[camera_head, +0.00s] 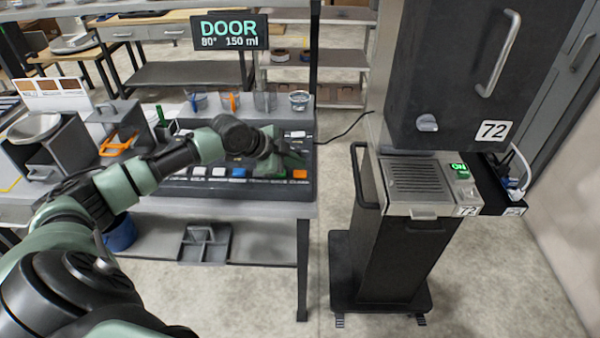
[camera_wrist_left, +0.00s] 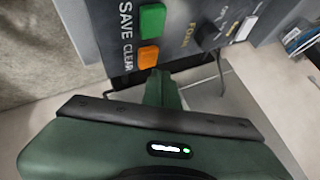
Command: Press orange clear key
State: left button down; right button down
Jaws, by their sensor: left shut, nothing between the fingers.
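The orange clear key (camera_head: 300,174) sits at the right end of the front row of keys on the dark key panel (camera_head: 205,185). In the left wrist view the orange key (camera_wrist_left: 148,57) is labelled CLEAR, beside a green key (camera_wrist_left: 152,20) labelled SAVE. My left gripper (camera_head: 294,161) is over the right part of the panel, shut and empty. In the wrist view its fingertips (camera_wrist_left: 160,76) are close to the orange key; I cannot tell whether they touch it. My right gripper is not in view.
A sign (camera_head: 228,31) reads DOOR, 80°, 150 ml. Several cups (camera_head: 265,101) stand on the ledge behind the panel. A dark dispenser unit (camera_head: 410,230) marked 72 stands to the right, with floor between it and the bench.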

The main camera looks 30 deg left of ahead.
aim_at(297, 174)
pick_arm(q)
jog(key=shift+f, duration=0.15)
dwell(0.3)
jog(key=shift+f, duration=0.3)
jog(key=shift+f+b, duration=0.3)
jog(key=shift+f, duration=0.2)
dwell(0.8)
jog(key=shift+r+p, duration=0.85)
jog(key=shift+r, duration=0.05)
jog(key=shift+r, duration=0.1)
notch_tip(297, 174, up, 5)
jog(key=p, duration=0.4)
